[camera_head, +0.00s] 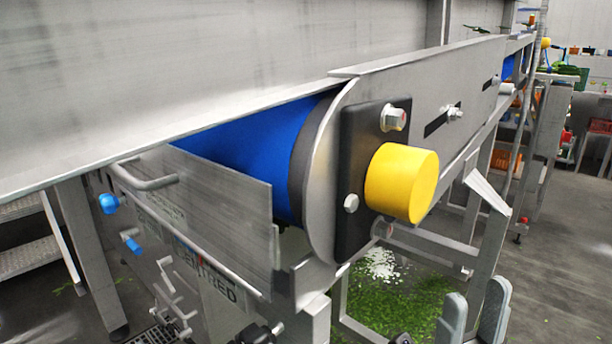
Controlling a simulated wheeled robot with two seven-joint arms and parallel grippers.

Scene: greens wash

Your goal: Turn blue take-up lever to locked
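Two small blue handle parts show at the lower left of the conveyor end. One is a round blue knob (109,203) beside the side plate. The other is a shorter blue grip (131,242) below it, tilted down to the right. I cannot tell which is the take-up lever, or whether either is locked. A plate with lettering that reads in part "CENTRED" (208,275) is right of them. My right gripper (473,312) is at the bottom right, its two grey fingers apart with nothing between them. It is well away from the blue parts.
The conveyor's blue belt (245,150) rounds its end roller beside a black bearing plate (350,225) with a yellow cap (402,182) jutting out. A bent metal handle (145,178) sticks out at left. Steel legs and green scraps (400,305) are below. Open floor lies right.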

